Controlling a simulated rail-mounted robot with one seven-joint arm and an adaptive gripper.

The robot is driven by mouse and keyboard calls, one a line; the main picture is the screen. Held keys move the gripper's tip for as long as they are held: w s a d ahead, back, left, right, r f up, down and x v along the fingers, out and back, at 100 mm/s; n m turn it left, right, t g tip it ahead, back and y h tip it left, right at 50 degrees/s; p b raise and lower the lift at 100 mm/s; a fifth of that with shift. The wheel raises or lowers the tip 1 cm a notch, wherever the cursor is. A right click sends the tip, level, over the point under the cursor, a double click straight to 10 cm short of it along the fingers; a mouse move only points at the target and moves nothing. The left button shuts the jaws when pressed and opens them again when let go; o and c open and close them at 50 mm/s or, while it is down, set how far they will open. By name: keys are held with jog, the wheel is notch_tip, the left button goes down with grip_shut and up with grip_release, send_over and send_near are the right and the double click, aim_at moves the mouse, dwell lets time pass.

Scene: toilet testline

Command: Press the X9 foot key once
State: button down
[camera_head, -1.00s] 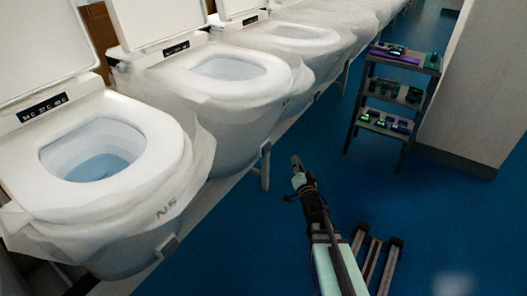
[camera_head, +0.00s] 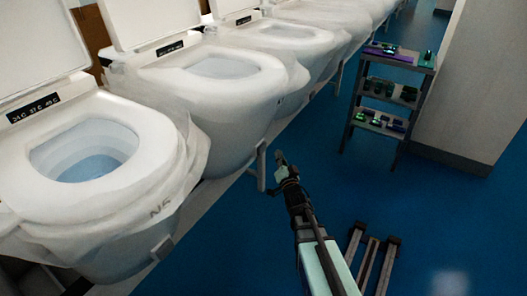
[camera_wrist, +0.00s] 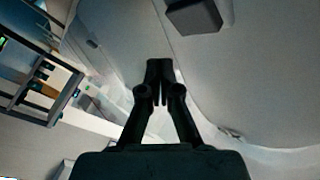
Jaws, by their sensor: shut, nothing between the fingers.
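A row of white toilets with film over their rims runs along the left. The nearest toilet (camera_head: 100,215) has a dark mark on its front that looks like "N5", and a small grey key (camera_head: 163,247) low on its side. The second toilet (camera_head: 225,105) has a grey upright key or bracket (camera_head: 261,165) at its lower side. No X9 label is readable. My gripper (camera_head: 280,158) is shut and empty, just right of that bracket; contact cannot be told. In the wrist view my gripper (camera_wrist: 160,68) points at a pale toilet surface, with a dark block (camera_wrist: 195,14) above right of the tips.
A dark shelf rack (camera_head: 385,100) with several small devices stands at the back right by a pale wall panel (camera_head: 470,90). A dark three-bar frame (camera_head: 368,258) is on the blue floor right of my arm. The floor (camera_head: 440,215) is otherwise open.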

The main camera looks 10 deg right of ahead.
aim_at(262, 148)
jog(key=shift+w+a+b, duration=0.6)
jog(key=shift+w+a, duration=0.5)
jog(key=shift+a, duration=0.3)
dwell(0.5)
jog(key=shift+w+a+b, duration=0.25)
jog(key=shift+a+b, duration=0.05)
jog(key=shift+b, duration=0.05)
jog(key=shift+w+a+b, duration=0.3)
jog(key=shift+a, duration=0.05)
dwell(0.8)
jog(key=shift+s+d, duration=0.55)
jog(key=shift+d, duration=0.1)
dwell(0.5)
